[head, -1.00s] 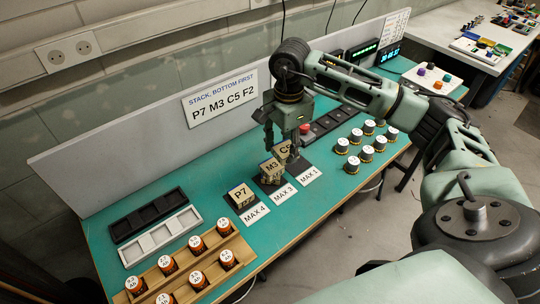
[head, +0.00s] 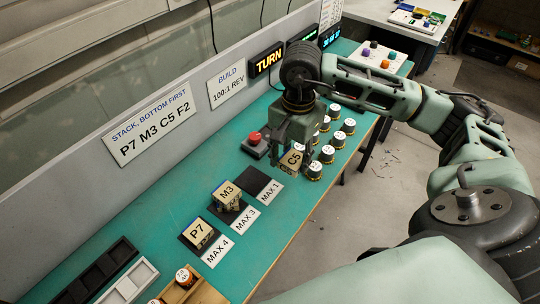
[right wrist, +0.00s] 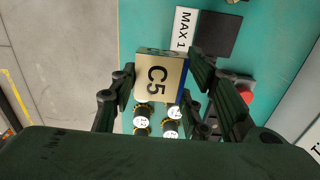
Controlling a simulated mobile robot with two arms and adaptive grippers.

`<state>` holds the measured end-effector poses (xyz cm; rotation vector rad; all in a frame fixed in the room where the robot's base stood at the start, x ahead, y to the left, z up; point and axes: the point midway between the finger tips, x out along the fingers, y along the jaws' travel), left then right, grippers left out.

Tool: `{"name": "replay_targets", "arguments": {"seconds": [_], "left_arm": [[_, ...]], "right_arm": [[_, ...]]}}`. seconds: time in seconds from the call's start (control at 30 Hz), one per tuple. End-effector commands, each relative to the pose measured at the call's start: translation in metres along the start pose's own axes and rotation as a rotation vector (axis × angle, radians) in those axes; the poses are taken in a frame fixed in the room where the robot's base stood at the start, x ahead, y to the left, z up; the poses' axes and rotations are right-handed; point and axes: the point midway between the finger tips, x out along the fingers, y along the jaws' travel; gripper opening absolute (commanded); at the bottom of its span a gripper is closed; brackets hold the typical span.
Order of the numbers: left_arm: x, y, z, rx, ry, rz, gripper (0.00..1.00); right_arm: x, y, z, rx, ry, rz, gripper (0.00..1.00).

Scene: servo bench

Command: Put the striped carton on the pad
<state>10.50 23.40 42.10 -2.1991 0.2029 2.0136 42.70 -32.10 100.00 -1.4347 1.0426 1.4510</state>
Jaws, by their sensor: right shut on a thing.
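In the right wrist view, C5 (right wrist: 160,78) sits between the two fingers. It is held up, to the right of the bare black pad (head: 264,182) with the MAX 1 label. That pad (right wrist: 217,33) also shows at the top of the wrist view. The tan carton M3 (head: 227,194) sits on the black pad by MAX 3, and carton P7 (head: 199,233) on the pad by MAX 4. My left gripper is not in view.
Several white-capped jars (head: 315,170) stand beside and below the held carton. A red button (head: 255,138) on a dark box is behind the MAX 1 pad. The green bench (head: 180,200) is clear behind the cartons.

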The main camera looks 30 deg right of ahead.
Motion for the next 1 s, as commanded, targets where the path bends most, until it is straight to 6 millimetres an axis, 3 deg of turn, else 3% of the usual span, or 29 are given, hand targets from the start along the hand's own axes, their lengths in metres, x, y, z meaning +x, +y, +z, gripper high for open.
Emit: {"name": "replay_targets", "arguments": {"seconds": [0.17,0.4,0.6,0.77,1.0], "left_arm": [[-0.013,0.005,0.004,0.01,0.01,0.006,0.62],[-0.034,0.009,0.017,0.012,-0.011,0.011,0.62],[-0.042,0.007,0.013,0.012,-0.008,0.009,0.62],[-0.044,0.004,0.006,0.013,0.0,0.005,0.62],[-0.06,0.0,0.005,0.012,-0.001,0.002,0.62]], "right_arm": [[0.012,-0.022,0.012,-0.019,-0.007,0.001,0.12],[0.044,-0.074,0.027,-0.016,-0.006,0.002,0.12],[0.064,-0.104,0.034,-0.014,-0.003,0.0,0.12],[0.072,-0.111,0.036,-0.014,-0.001,0.001,0.12],[0.103,-0.111,0.037,-0.013,-0.003,0.004,0.12]]}}
